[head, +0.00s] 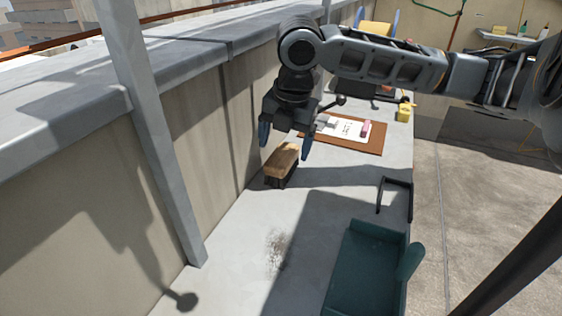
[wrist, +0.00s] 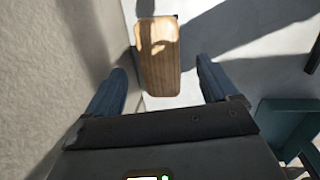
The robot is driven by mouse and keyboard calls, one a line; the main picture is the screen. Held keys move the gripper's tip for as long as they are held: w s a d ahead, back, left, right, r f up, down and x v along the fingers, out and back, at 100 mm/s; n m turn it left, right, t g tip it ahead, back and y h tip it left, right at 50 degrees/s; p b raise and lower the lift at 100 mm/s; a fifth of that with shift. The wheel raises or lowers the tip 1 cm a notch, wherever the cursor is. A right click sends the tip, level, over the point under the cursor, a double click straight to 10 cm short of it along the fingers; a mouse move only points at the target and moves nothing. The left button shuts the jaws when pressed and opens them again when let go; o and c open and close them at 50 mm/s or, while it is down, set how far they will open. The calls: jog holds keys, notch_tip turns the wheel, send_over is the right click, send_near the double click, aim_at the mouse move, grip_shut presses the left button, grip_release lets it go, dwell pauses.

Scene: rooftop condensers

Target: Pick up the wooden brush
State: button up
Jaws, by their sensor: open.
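The wooden brush (head: 284,163) lies on the pale grey tabletop close to the wall, its wooden back up and dark bristles below. My gripper (head: 285,152) is open and empty just above it, its two blue fingers pointing down. In the wrist view the wooden back of the brush (wrist: 160,62) shows ahead of and between the spread fingers of my gripper (wrist: 162,90). No finger appears to touch the brush.
A teal dustpan-like tray (head: 365,270) stands at the front right, near a black handle-like bracket (head: 396,195). Dark debris (head: 277,250) lies on the table. Behind are a brown board (head: 370,143) with paper and a yellow block (head: 404,113). The wall (head: 215,150) and a metal post (head: 155,140) bound the left.

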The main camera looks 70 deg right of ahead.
jog(key=shift+w+d+f, duration=0.1)
jog(key=shift+w+f, duration=0.05)
jog(key=shift+f, duration=1.25)
jog(key=shift+c, duration=0.3)
jog(key=c, duration=1.2)
jog(key=shift+o, duration=0.2)
jog(key=shift+r, duration=0.1)
jog(key=shift+r, duration=0.45)
jog(key=r, duration=0.3)
jog(key=shift+s+d+r, duration=0.25)
jog(key=shift+s+r, duration=0.05)
jog(key=s+d+r, duration=0.2)
jog(key=s, duration=0.1)
jog(key=s+d+r, duration=0.2)
jog(key=s, duration=0.1)
jog(key=s+d+r, duration=0.2)
jog(key=s, duration=0.1)
jog(key=shift+s+r, duration=0.1)
jog(key=shift+r, duration=0.1)
